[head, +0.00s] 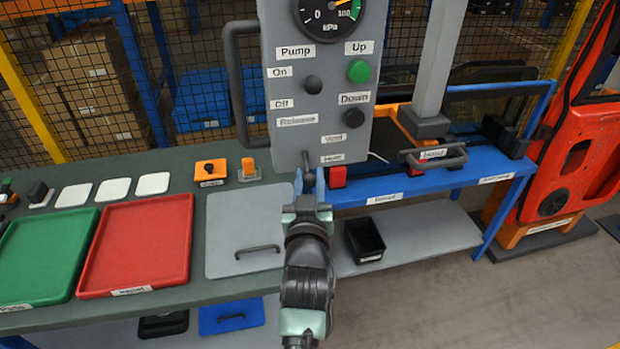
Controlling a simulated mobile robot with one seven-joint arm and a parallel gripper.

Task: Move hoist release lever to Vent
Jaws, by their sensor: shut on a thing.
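The hoist control panel (295,75) is a grey upright box. Low on it are the labels Release (297,120), Vent (333,139) and, below that, Hold (332,158). The dark release lever (306,159) shows at the panel's lower edge, at about the height of the Hold label and below Vent. My gripper (309,182) is just under the panel, shut on the lever's lower end. The fingers partly hide the lever, so its exact tilt is hard to tell.
Above the lever are a dark On/Off knob (312,85), a green Up button (359,71) and a dark Down button (354,117). A dark side handle (232,90) runs along the panel's left. Red (138,245) and green (45,258) trays lie on the bench.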

